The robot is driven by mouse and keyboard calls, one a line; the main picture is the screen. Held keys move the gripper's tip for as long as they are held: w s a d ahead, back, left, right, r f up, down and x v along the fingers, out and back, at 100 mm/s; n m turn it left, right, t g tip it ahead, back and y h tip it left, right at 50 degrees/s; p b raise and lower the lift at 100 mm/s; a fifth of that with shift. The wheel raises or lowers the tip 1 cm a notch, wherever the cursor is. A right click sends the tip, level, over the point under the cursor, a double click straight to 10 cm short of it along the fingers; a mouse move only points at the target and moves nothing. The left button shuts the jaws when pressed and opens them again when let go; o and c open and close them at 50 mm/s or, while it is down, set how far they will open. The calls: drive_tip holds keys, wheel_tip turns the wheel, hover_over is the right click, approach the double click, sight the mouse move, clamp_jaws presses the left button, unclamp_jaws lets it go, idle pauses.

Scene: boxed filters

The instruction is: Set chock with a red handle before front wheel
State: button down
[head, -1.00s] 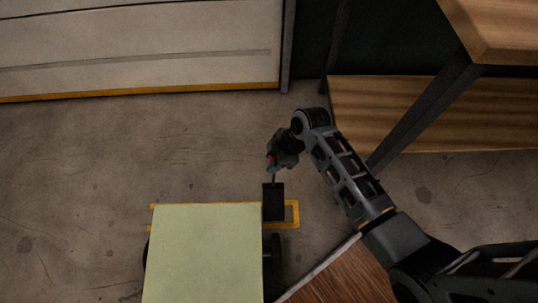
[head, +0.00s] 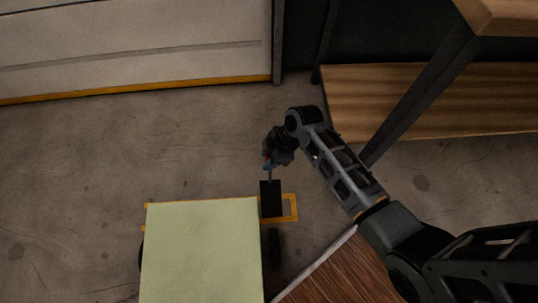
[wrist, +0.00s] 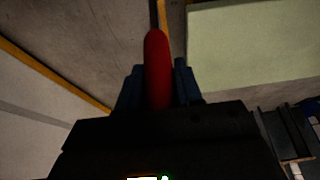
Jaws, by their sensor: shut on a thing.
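My gripper (head: 268,165) is shut on the red handle (wrist: 157,70) of the chock. In the wrist view the handle stands between the two fingers. The black chock (head: 271,199) hangs or rests below the gripper in the head view, at the yellow floor outline. I cannot tell whether it touches the floor. The cart with a pale green top (head: 203,250) is just left of and below the chock. A dark wheel (head: 273,243) shows at the cart's right side, just below the chock in the picture.
The yellow floor outline (head: 291,207) lies around the chock's spot. A wooden-topped table (head: 335,275) is at the lower right. A shelf with wooden boards (head: 430,105) stands at upper right. A pale shutter (head: 130,50) with a yellow edge is at the back. Floor at left is clear.

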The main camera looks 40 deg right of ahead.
drive_tip(key=shift+f+b, duration=3.2)
drive_tip(key=shift+f, duration=1.35)
drive_tip(key=s+a+p, duration=0.3)
drive_tip(key=s, duration=0.2)
drive_tip(key=shift+s+a, duration=0.2)
drive_tip(key=shift+a, duration=0.15)
drive_tip(key=shift+r, duration=0.1)
drive_tip(key=c, duration=0.7)
unclamp_jaws()
drive_tip(key=shift+o, duration=0.2)
drive_tip(key=shift+s, duration=0.1)
